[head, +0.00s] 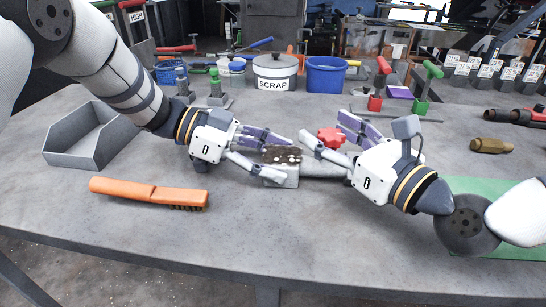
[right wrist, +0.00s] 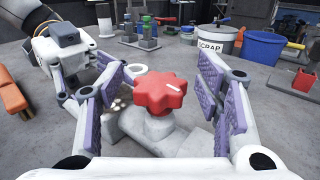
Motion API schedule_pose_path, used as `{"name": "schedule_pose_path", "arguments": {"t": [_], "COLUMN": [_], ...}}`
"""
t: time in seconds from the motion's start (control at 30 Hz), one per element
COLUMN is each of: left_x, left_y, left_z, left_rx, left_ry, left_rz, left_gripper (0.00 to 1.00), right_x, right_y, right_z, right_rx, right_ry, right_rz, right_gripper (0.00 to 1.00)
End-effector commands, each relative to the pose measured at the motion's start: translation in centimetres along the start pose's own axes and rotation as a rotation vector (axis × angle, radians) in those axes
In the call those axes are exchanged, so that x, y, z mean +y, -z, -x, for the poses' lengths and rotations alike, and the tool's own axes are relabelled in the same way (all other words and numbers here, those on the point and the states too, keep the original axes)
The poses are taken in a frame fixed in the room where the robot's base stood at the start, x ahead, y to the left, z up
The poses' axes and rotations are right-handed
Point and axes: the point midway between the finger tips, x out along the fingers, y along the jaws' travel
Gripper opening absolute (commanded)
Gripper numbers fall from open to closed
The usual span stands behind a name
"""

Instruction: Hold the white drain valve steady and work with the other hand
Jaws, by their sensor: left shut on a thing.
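The white drain valve (head: 281,174) lies on the grey bench in the middle of the head view, with brown dirt on its left end. Its red star-shaped knob (head: 331,138) stands up on its right part. In the right wrist view, the red knob (right wrist: 158,92) sits above the pale valve body (right wrist: 153,133). My left gripper (head: 280,154) is shut on the valve's left end. My right gripper (head: 325,133) is open, with its purple-padded fingers on either side of the knob and gaps showing on both sides. The far valve end is partly hidden behind my grippers.
An orange-handled brush (head: 140,191) lies front left, near an open grey tray (head: 82,148). A SCRAP pot (head: 275,72) and a blue bin (head: 325,77) stand behind. A brass fitting (head: 491,145) and a green mat (head: 490,190) are at right. The front middle bench is clear.

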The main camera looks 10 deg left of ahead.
Motion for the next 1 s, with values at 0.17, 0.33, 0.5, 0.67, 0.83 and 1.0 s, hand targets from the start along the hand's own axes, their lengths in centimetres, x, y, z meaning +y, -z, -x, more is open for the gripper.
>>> {"name": "schedule_pose_path", "arguments": {"t": [0.17, 0.33, 0.5, 0.67, 0.83, 1.0], "left_x": [0.0, 0.0, 0.0, 0.0, 0.0, 0.0], "left_y": [0.1, 0.1, 0.1, 0.1, 0.1, 0.1], "left_z": [0.0, 0.1, 0.1, 0.1, 0.1, 0.1], "left_rx": [0.002, 0.002, 0.002, 0.002, 0.002, 0.003], "left_ry": [0.001, 0.001, 0.001, 0.001, 0.001, 0.001], "left_rz": [-0.001, -0.001, -0.001, -0.001, -0.001, -0.001], "left_gripper": [0.3, 0.3, 0.3, 0.3, 0.3, 0.3], "right_x": [-0.1, -0.1, -0.1, -0.1, -0.1, -0.1], "right_y": [0.0, 0.0, 0.0, 0.0, 0.0, 0.0], "right_z": [0.0, 1.3, 3.6, 5.5, 6.1, 6.0], "right_rx": [0.0, 0.0, 0.0, 0.0, 0.0, 0.0], "right_ry": [0.001, 0.002, 0.001, 0.001, 0.001, 0.001], "right_rz": [0.0, -0.001, -0.001, -0.001, -0.001, 0.0], "right_gripper": [0.59, 0.59, 0.59, 0.59, 0.59, 0.58]}}
